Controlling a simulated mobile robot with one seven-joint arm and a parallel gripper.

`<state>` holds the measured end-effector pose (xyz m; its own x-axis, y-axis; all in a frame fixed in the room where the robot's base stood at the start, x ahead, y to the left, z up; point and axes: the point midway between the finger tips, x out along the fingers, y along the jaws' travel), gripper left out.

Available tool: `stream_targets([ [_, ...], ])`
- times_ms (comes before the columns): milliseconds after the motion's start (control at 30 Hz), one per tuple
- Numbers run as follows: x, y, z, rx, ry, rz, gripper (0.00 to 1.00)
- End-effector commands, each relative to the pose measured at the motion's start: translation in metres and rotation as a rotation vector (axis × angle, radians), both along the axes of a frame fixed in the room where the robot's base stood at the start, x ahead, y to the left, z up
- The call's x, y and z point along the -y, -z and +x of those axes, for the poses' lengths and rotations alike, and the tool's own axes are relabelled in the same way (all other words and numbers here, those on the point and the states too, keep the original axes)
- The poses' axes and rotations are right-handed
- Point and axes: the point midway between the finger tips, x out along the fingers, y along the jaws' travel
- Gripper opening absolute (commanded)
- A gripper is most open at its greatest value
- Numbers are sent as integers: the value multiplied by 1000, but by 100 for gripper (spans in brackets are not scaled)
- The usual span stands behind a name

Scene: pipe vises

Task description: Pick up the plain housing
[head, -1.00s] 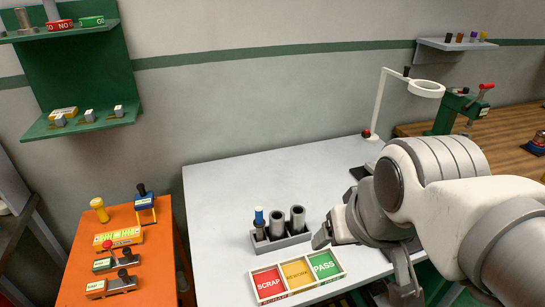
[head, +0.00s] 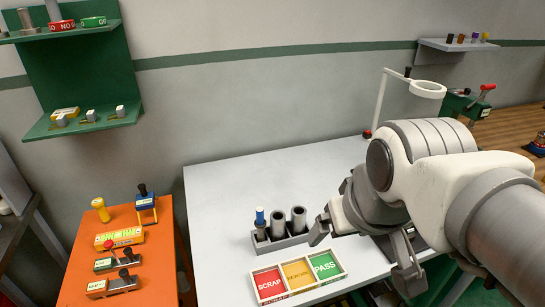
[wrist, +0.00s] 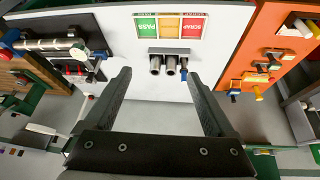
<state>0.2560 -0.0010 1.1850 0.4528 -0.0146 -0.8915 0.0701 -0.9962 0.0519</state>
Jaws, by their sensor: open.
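A grey rack (head: 282,241) on the white table holds two grey hollow cylinders, a left one (head: 278,222) and a right one (head: 298,218), and a blue-topped pin (head: 260,218). The cylinders look like housings, but I cannot tell which is the plain one. In the wrist view the rack (wrist: 167,51) and its cylinders lie beyond the fingers, between their tips. My gripper (head: 363,254) is open and empty, to the right of the rack and apart from it. Both spread fingers also show in the wrist view (wrist: 157,76).
A tray (head: 297,296) with red SCRAP, yellow and green PASS sections lies in front of the rack. A white lamp (head: 376,105) stands behind my arm. An orange table (head: 72,262) with gauges is at left. The white table's back left is clear.

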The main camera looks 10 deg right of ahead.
Motion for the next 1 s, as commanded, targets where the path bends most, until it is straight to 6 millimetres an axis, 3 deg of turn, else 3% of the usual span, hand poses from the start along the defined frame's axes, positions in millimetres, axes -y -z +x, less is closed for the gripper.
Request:
stream_targets([
  [267, 0, -13, 60, -135, -361, -217, 89],
  [467, -3, -10, 110, -236, -670, -332, 89],
  [767, -5, 16, 186, -344, -1154, -417, 89],
  [1000, -3, 52, 238, -369, -1524, -420, 89],
])
